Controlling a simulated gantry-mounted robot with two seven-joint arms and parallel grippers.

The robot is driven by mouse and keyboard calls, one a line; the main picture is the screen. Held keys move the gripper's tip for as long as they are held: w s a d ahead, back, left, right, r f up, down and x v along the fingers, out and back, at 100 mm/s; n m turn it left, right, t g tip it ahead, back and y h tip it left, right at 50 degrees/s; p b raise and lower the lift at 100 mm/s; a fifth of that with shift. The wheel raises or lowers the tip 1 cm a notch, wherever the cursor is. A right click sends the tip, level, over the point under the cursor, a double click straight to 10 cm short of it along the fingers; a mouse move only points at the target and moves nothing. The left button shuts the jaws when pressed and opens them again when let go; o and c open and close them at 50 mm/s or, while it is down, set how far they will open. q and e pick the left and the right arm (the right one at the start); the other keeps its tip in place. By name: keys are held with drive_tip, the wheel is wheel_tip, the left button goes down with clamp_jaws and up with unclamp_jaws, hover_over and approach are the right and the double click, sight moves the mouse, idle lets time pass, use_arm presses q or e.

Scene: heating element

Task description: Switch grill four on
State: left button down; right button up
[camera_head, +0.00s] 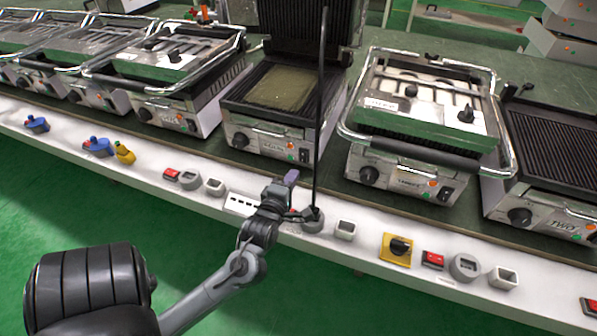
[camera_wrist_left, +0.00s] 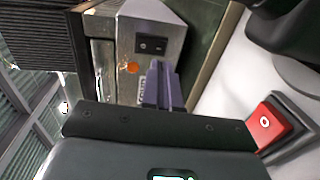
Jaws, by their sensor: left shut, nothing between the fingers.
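My left gripper (camera_head: 291,177) is shut and empty, its purple fingers in front of the open grill (camera_head: 262,141) in the middle of the row. That grill has a knob, an orange light and a black rocker switch (camera_head: 304,156) on its front. In the left wrist view, the closed fingers (camera_wrist_left: 162,84) point at the steel front panel, with the black switch (camera_wrist_left: 152,45) just beyond the tips and an orange light (camera_wrist_left: 132,67) beside them. Contact cannot be told. The grill's number label is too small to read. My right gripper is not in view.
Another grill (camera_head: 424,177) stands to the right, then one marked TWO (camera_head: 551,208). More grills stand to the left. A red button (camera_wrist_left: 268,124) lies close by.

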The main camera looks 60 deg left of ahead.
sight(303, 161)
use_arm(q)
drive_tip(key=shift+b+x, duration=1.2)
drive_tip(key=shift+x, duration=1.5)
drive_tip(key=shift+w+a+r+p, duration=0.1)
drive_tip(key=shift+p, duration=0.45)
